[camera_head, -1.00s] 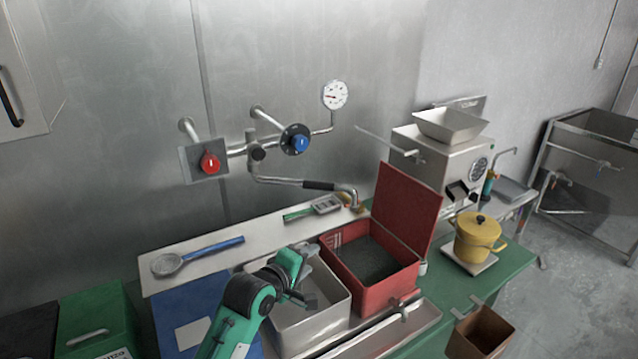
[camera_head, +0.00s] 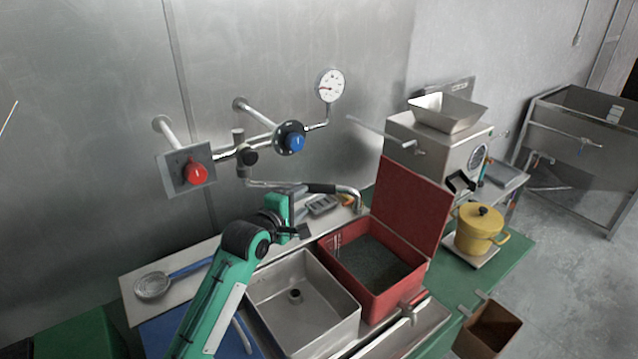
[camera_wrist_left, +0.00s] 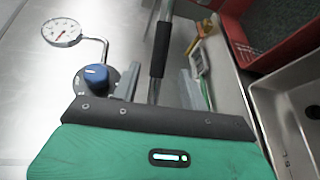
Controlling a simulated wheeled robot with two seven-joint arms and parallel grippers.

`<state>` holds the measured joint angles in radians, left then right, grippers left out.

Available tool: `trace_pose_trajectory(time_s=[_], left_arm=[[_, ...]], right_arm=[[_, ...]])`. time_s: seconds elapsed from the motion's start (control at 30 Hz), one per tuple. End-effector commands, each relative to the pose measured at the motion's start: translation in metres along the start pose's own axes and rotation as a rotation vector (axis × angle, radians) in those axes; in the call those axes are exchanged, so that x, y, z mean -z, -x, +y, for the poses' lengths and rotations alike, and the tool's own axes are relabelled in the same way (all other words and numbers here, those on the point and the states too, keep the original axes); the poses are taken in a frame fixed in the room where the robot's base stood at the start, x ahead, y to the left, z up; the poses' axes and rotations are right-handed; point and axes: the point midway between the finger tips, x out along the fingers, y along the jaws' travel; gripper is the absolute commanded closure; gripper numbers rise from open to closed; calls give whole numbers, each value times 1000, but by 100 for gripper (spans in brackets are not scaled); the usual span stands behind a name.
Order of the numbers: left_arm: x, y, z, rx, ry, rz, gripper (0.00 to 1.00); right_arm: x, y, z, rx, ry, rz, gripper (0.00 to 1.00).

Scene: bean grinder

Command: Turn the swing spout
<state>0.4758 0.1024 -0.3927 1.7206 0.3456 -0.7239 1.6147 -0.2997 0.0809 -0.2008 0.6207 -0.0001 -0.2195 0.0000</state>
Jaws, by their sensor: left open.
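The swing spout (camera_head: 318,188) is a metal pipe with a black sleeve. It runs right from the wall fitting and ends in a downturned tip near the red box's back left corner. My green left gripper (camera_head: 303,212) is open and empty beside the spout, left of the sleeve, and hides part of the pipe. In the left wrist view, the spout's black sleeve (camera_wrist_left: 160,50) lines up with the gap between the open fingers (camera_wrist_left: 158,86). I cannot tell if they touch it. My right gripper is not in view.
A steel sink (camera_head: 300,310) lies below the gripper, beside the open red box (camera_head: 385,300) of dark grains. A red knob (camera_head: 196,173), blue knob (camera_head: 294,142) and gauge (camera_head: 330,86) sit on the wall pipes. A ladle (camera_head: 153,286) lies on the back ledge.

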Motion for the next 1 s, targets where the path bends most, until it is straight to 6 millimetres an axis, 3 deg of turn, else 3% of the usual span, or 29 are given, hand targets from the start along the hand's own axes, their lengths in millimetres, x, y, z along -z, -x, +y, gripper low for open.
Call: trace_pose_trajectory(time_s=[0.1, 0.2, 0.6, 1.0], left_arm=[[0, -19, 4, 1, -1, 1, 56], [0, -35, 3, 1, -2, 0, 56], [0, -90, 3, 1, -2, 1, 56], [0, -112, 0, 0, -1, 0, 56]], right_arm=[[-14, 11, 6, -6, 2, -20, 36], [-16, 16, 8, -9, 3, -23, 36], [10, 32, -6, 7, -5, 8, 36], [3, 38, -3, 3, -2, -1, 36]])
